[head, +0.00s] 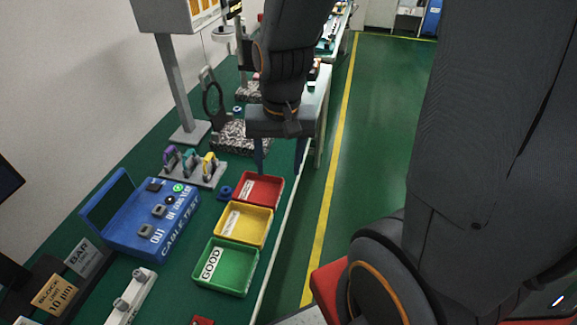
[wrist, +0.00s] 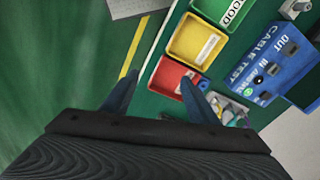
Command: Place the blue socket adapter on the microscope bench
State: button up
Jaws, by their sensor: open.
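My gripper (head: 279,155) hangs over the front edge of the green-topped bench in the head view, its two blue fingers apart and nothing between them. The wrist view also shows my gripper (wrist: 158,80) open and empty. A small round blue part (head: 225,192), possibly the blue socket adapter, lies on the bench left of the red tray. Another small blue ring (head: 237,110) lies farther back, near a speckled block. I cannot tell for sure which is the adapter. A farther bench (head: 325,46) with small items stands at the back; I cannot tell whether it is the microscope bench.
Red (head: 262,187), yellow (head: 243,224) and green (head: 226,268) trays line the bench's front edge. A blue cable tester (head: 150,225) and a rack of coloured-handled tools (head: 195,170) stand behind them. The green floor (head: 385,120) right of the yellow line is clear.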

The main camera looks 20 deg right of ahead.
jog(key=s+n, duration=0.1)
jog(key=n, duration=0.1)
jog(key=s+d+n, duration=0.1)
jog(key=n, duration=0.1)
jog(key=shift+s+d+r, duration=0.1)
jog(key=shift+s+d, duration=0.05)
jog(key=shift+d, duration=0.05)
dwell(0.3)
